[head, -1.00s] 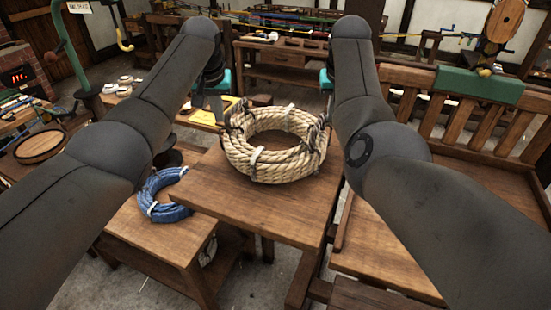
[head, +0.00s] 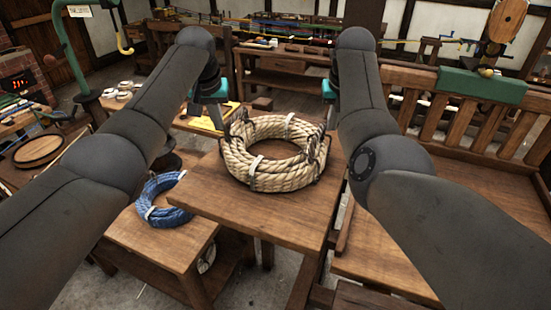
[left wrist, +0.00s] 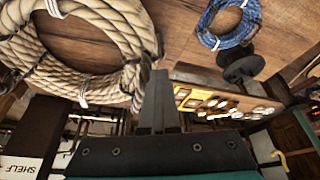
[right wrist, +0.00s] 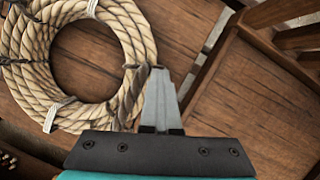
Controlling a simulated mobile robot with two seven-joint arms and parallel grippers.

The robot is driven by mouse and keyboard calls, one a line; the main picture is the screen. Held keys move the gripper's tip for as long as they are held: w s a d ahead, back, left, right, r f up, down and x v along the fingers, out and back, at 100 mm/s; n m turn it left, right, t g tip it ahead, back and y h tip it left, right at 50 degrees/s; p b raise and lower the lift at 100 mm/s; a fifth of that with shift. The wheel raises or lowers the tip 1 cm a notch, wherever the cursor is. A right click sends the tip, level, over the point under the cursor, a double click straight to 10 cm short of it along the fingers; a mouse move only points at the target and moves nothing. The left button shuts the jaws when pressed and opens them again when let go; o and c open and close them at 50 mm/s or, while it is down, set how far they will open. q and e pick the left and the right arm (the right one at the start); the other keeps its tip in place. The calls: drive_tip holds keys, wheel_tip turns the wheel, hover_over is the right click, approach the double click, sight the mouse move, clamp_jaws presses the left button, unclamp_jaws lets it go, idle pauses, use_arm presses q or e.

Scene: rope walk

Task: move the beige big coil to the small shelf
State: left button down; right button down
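The beige big coil (head: 272,182) lies flat over the wooden table (head: 255,212), apparently on it, bound with white ties and darker loops at its sides. My left gripper (head: 228,122) is at its left side; the left wrist view shows its fingers (left wrist: 158,78) together at the coil's edge (left wrist: 70,85). My right gripper (head: 326,130) is at its right side; in the right wrist view its fingers (right wrist: 158,72) are together at a dark loop of the coil (right wrist: 90,120). Both appear closed on these side loops.
A blue coil (head: 160,213) lies on a lower wooden table (head: 165,240) at the left. A slatted wooden rack (head: 480,125) stands to the right. A workbench (head: 285,80) stands behind. The front of the coil's table is bare.

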use_arm(q)
drive_tip(key=c, duration=1.4)
unclamp_jaws()
drive_tip(key=shift+s+a+r, duration=0.1)
drive_tip(key=shift+a+r, duration=0.05)
drive_tip(key=shift+a, duration=0.45)
drive_tip(key=shift+o, duration=1.3)
drive_tip(key=shift+a, duration=0.2)
use_arm(e)
drive_tip(key=shift+d+r, duration=0.1)
drive_tip(key=shift+d, duration=0.7)
drive_tip(key=c, duration=1.1)
unclamp_jaws()
drive_tip(key=shift+c, duration=0.2)
use_arm(q)
drive_tip(key=v, duration=1.1)
drive_tip(key=shift+s+r, duration=0.2)
drive_tip(key=shift+r, duration=0.1)
use_arm(e)
drive_tip(key=v, duration=1.2)
drive_tip(key=shift+s, duration=0.15)
